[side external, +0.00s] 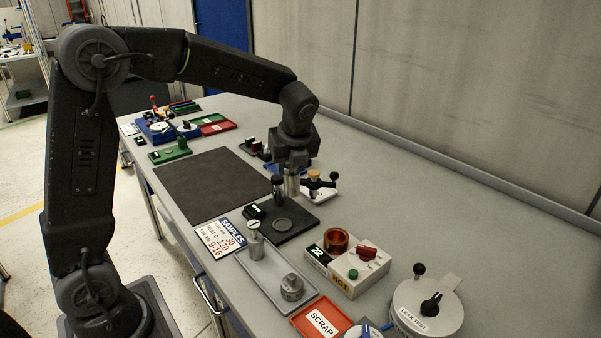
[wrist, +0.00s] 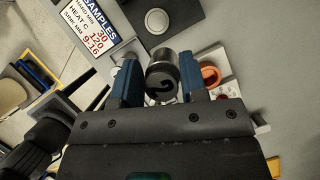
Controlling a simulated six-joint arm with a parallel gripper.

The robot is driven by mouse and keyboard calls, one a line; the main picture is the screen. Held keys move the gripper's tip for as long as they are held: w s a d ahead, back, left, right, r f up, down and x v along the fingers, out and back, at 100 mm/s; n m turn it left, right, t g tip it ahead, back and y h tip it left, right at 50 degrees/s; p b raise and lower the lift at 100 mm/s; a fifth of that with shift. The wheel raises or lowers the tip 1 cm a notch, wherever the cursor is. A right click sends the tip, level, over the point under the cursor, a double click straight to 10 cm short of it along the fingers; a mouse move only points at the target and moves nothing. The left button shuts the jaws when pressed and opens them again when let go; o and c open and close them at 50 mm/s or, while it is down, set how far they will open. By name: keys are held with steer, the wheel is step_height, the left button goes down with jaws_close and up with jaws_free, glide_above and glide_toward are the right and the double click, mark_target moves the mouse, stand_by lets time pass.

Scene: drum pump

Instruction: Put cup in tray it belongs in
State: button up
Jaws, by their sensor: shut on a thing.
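My gripper (side external: 291,170) is above the bench, shut on a small silver cylindrical cup (side external: 292,185). In the wrist view my gripper (wrist: 162,88) has its blue fingers on both sides of the cup (wrist: 162,72), whose dark end carries a curved mark. Whether the cup touches anything below is unclear.
A black stand with a round disc (side external: 283,224) and post is just in front of my gripper. A SAMPLES card (side external: 220,238), HOT box (side external: 350,272) and LEAK TEST drum (side external: 425,305) are nearby. The dark mat (side external: 210,188) is bare.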

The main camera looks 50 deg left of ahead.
steer(key=shift+r, duration=1.35)
steer(key=s+d+f, duration=0.5)
steer(key=d+f, duration=0.1)
steer(key=d, duration=0.5)
steer(key=s+d+f, duration=0.5)
steer(key=d+f, duration=0.2)
steer(key=d, duration=0.4)
steer(key=shift+d+f, duration=0.25)
steer(key=shift+d, duration=0.05)
steer(key=shift+s+f, duration=0.1)
steer(key=shift+f, duration=0.15)
steer(key=shift+f, duration=0.3)
steer(key=shift+f, duration=1.15)
stand_by(0.4)
steer(key=o, duration=1.1)
